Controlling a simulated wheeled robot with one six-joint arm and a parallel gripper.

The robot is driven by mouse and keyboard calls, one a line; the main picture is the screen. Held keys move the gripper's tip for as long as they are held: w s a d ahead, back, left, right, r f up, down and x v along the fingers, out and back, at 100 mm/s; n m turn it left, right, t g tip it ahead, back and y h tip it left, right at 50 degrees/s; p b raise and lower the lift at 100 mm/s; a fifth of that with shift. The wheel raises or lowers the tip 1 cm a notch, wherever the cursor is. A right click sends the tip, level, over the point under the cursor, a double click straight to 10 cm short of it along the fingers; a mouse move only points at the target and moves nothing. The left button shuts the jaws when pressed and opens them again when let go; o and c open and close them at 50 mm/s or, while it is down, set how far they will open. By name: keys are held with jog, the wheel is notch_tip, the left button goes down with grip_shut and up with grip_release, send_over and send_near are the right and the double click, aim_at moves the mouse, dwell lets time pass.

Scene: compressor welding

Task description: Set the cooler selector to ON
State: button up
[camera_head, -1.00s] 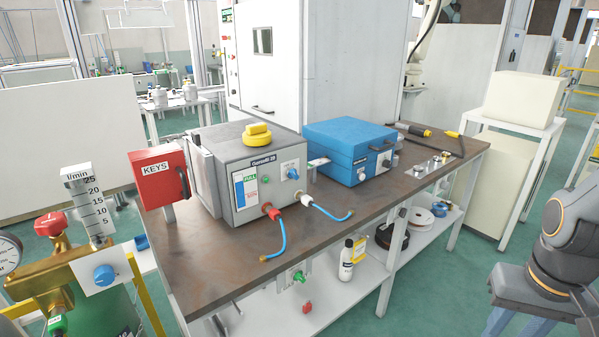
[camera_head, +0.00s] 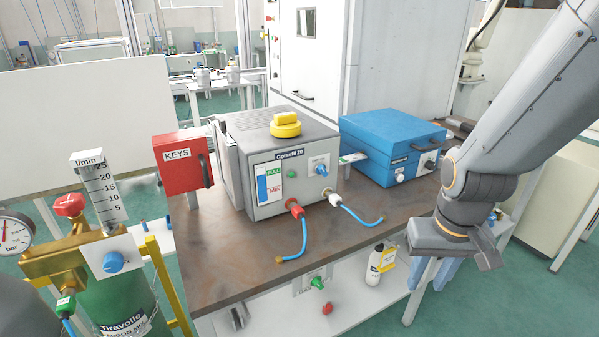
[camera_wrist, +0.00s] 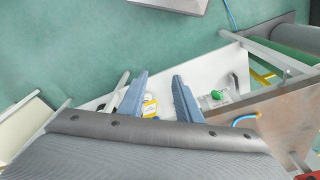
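The cooler is a grey box (camera_head: 278,160) with a yellow cap (camera_head: 285,125), standing on the brown workbench in the head view. On its front face is a white plate with a blue selector knob (camera_head: 321,169); the knob's exact position is too small to read. A green button (camera_head: 291,173) sits left of it. My gripper (camera_head: 432,278) is right of the cooler, beyond the bench's front edge, pointing down and apart from the knob. In the wrist view its two blue fingers (camera_wrist: 160,80) are spread with nothing between them. The cooler front is not in the wrist view.
A blue box (camera_head: 385,145) stands right of the cooler. Red and white connectors with blue hoses (camera_head: 304,240) stick out from the cooler front. A red KEYS box (camera_head: 182,163) is at left. A bottle (camera_head: 375,265) and a green knob (camera_wrist: 217,95) are below the bench top.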

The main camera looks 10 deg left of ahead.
jog(key=w+a+f+n+t, duration=0.1)
jog(key=w+f+n+t, duration=0.2)
jog(key=w, duration=0.8)
jog(key=n+t+y, duration=1)
send_near(325, 173)
jog(key=p+x, duration=0.2)
jog(key=x, duration=0.6)
jog(key=shift+w+a+r, duration=0.1)
jog(key=shift+w+a, duration=0.05)
jog(key=shift+a, duration=0.05)
jog(key=shift+c, duration=0.2)
jog(key=c, duration=0.7)
